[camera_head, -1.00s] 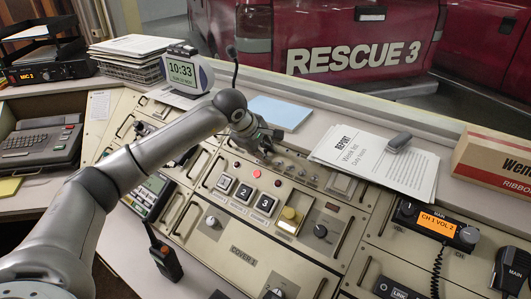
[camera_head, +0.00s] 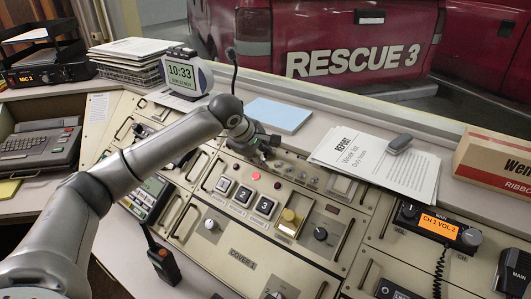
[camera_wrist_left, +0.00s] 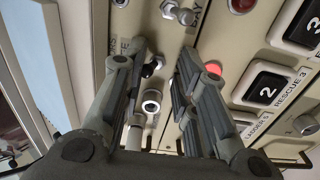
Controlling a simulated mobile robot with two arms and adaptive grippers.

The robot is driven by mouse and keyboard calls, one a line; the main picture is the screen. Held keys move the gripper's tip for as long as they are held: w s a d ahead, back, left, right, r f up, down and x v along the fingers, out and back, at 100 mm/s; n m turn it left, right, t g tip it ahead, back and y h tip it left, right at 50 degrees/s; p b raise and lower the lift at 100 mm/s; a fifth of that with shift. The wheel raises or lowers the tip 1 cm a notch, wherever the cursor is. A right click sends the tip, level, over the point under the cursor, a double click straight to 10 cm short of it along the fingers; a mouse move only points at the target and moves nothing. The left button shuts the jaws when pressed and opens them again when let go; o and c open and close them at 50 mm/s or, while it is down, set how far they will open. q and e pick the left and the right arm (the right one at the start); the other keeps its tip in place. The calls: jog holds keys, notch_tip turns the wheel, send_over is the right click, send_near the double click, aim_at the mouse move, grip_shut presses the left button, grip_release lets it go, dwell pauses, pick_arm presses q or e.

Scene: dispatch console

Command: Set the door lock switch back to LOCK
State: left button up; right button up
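My left gripper (camera_head: 268,153) is at the upper row of small controls on the beige console panel (camera_head: 232,236). In the left wrist view its two fingers (camera_wrist_left: 160,105) are spread apart, with a small dark-and-metal switch (camera_wrist_left: 153,67) and a round metal-ringed control (camera_wrist_left: 152,102) showing between them. The fingers do not visibly close on either. I cannot tell which control is the door lock switch; its LOCK label is hidden or unreadable. Another metal toggle (camera_wrist_left: 180,13) is beyond the fingertips. My right gripper is not in view.
A lit red lamp (camera_head: 256,175) is just below the gripper, with numbered buttons (camera_head: 244,194) nearby. A clock (camera_head: 184,75) stands at the left.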

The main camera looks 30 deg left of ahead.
pick_arm(q)
jog(key=shift+s+f+b, duration=0.45)
jog(key=shift+s+f, duration=0.45)
jog(key=shift+f, duration=0.1)
jog(key=shift+a+r, duration=0.1)
jog(key=shift+r, duration=0.05)
jog(key=shift+s+a+r+p, duration=0.15)
jog(key=shift+r+p, duration=0.15)
jog(key=shift+r, duration=0.25)
jog(key=shift+s+d+r+p, duration=0.15)
jog(key=shift+r+p, duration=0.15)
jog(key=shift+r, duration=0.25)
jog(key=p+v, duration=0.1)
jog(key=v, duration=0.3)
jog(key=shift+s+a, duration=0.1)
jog(key=shift+a, duration=0.05)
jog(key=shift+s, duration=0.1)
jog(key=shift+r, duration=0.1)
